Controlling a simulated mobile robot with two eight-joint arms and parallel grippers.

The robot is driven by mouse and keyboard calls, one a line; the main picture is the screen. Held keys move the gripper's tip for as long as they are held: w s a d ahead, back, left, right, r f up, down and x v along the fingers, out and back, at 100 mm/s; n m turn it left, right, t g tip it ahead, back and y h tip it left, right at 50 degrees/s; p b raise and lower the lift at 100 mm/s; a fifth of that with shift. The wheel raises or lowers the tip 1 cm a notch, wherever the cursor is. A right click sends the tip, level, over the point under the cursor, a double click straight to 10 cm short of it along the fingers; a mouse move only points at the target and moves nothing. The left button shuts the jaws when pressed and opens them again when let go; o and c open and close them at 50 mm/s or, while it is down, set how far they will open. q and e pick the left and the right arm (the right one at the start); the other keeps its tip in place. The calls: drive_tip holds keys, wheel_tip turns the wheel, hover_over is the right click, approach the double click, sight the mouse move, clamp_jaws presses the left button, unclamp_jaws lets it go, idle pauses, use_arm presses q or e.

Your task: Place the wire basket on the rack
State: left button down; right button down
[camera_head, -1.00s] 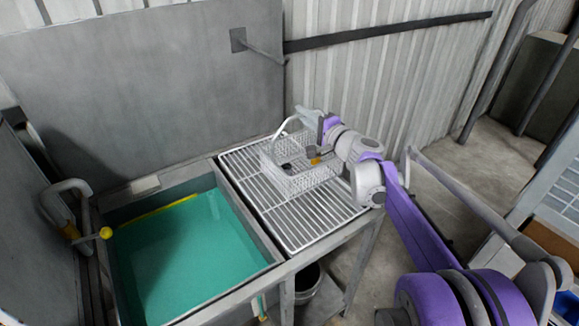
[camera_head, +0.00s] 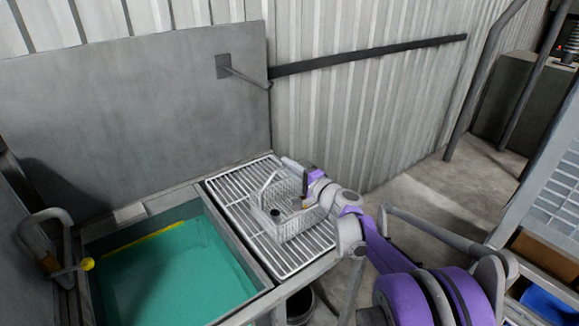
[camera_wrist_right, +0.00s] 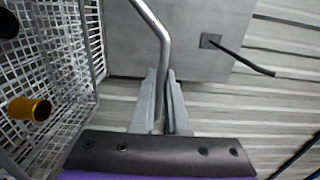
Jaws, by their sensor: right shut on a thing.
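The wire basket (camera_head: 286,222) is a light mesh box with a raised handle. In the head view it is over the metal rack (camera_head: 225,196), and I cannot tell whether it rests on the bars. My right gripper (camera_head: 291,165) is at the top of the handle. In the right wrist view the two fingers (camera_wrist_right: 165,100) are shut on the basket's metal handle (camera_wrist_right: 150,18), and the mesh wall (camera_wrist_right: 62,45) is at the left. My left gripper is not in view.
A basin of green liquid (camera_head: 170,270) adjoins the rack on the left, with a yellow-tipped tap (camera_head: 88,264) at its edge. A grey panel (camera_head: 140,100) and corrugated wall stand behind. A bucket (camera_head: 300,304) is below the rack. Bare rack bars show around the basket.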

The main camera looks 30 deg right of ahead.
drive_tip(key=c, duration=1.3)
unclamp_jaws()
drive_tip(key=shift+f, duration=0.1)
drive_tip(key=o, duration=0.4)
